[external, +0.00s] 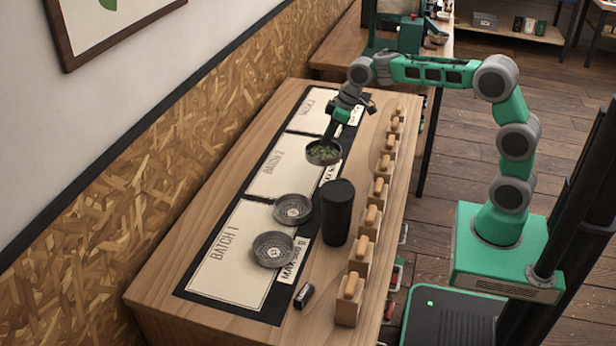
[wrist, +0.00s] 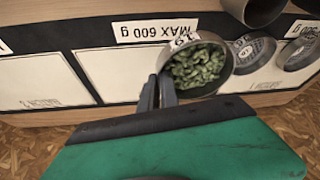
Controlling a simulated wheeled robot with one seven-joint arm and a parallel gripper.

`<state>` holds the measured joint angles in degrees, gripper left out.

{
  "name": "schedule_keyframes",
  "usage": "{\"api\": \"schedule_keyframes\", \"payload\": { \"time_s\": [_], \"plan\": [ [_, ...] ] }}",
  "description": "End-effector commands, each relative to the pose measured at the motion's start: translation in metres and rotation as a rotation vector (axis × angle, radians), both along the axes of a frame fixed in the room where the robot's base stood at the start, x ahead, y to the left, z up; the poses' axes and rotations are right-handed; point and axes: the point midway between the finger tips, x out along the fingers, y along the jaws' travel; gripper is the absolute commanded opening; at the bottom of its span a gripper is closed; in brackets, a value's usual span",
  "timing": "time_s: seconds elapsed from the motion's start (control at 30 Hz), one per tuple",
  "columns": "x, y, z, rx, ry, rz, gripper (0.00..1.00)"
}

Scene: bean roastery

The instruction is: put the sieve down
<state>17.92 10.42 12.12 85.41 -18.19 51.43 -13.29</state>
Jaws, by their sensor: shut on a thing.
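My gripper (external: 338,136) is shut on the rim of a round metal sieve (external: 320,163), which holds green beans. In the wrist view the dark fingers (wrist: 158,92) grip the left side of this sieve (wrist: 229,66). In the external view it appears over the right side of the Batch 2 area (external: 285,172); I cannot tell whether its base touches the surface. Two other sieves stand by Batch 1 (external: 232,262): one in its area (external: 273,262) and one near its far edge (external: 293,220).
A tall black cylinder (external: 337,212) stands right of the sieves. A row of wooden blocks with rounded handles (external: 371,217) lines the bench's right edge. A small dark object (external: 304,296) lies near the front. The Batch 3 area (external: 313,108) looks clear.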

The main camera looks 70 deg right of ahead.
Motion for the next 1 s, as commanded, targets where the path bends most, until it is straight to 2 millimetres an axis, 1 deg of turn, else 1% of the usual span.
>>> {"api": "schedule_keyframes", "payload": {
  "time_s": [0.03, 0.1, 0.2, 0.37, 0.5, 0.57, 0.73, 0.87, 0.9, 1.0],
  "plan": [
    [0.008, -0.001, -0.014, 0.002, 0.009, 0.001, 0.0],
    [0.02, -0.003, -0.029, 0.002, 0.008, -0.001, 0.0],
    [0.032, -0.005, -0.043, 0.001, 0.004, 0.0, 0.0],
    [0.043, -0.007, -0.057, 0.002, 0.004, -0.001, 0.0],
    [0.042, -0.007, -0.08, 0.002, 0.004, -0.001, 0.0],
    [0.042, -0.007, -0.084, 0.001, 0.003, -0.001, 0.0],
    [0.042, -0.007, -0.085, 0.0, 0.002, -0.001, 0.0],
    [0.042, -0.007, -0.089, 0.001, 0.002, -0.001, 0.0],
    [0.042, -0.007, -0.088, 0.001, 0.003, -0.001, 0.08],
    [0.041, -0.007, -0.088, 0.001, 0.003, -0.001, 0.16]
  ]
}}
